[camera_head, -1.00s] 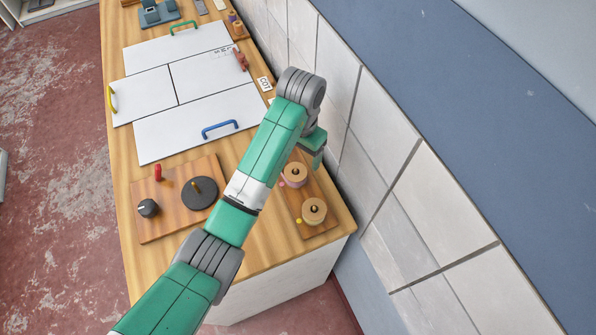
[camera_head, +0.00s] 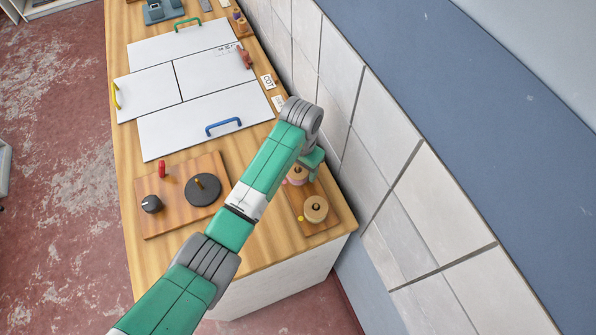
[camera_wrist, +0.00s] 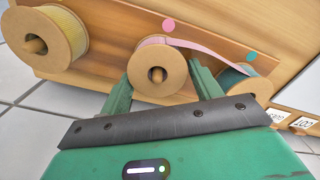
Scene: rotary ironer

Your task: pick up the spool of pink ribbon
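The spool of pink ribbon (camera_wrist: 158,70) has tan round ends and a peg through its middle. Its pink ribbon tail runs off to the right in the wrist view. In the head view the spool (camera_head: 297,176) is partly covered by my arm. My gripper (camera_wrist: 162,74) is open, with one finger on each side of the spool in the wrist view. Contact between fingers and spool cannot be told. The gripper in the head view (camera_head: 311,168) is right above the spool, its fingertips hidden.
A yellow ribbon spool (camera_wrist: 52,42) stands to the left on the same wooden rack (camera_head: 328,196). A teal spool (camera_wrist: 240,80) sits close by the right finger. A tiled wall (camera_head: 385,165) runs close along the rack. A knob board (camera_head: 165,220) lies to the left.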

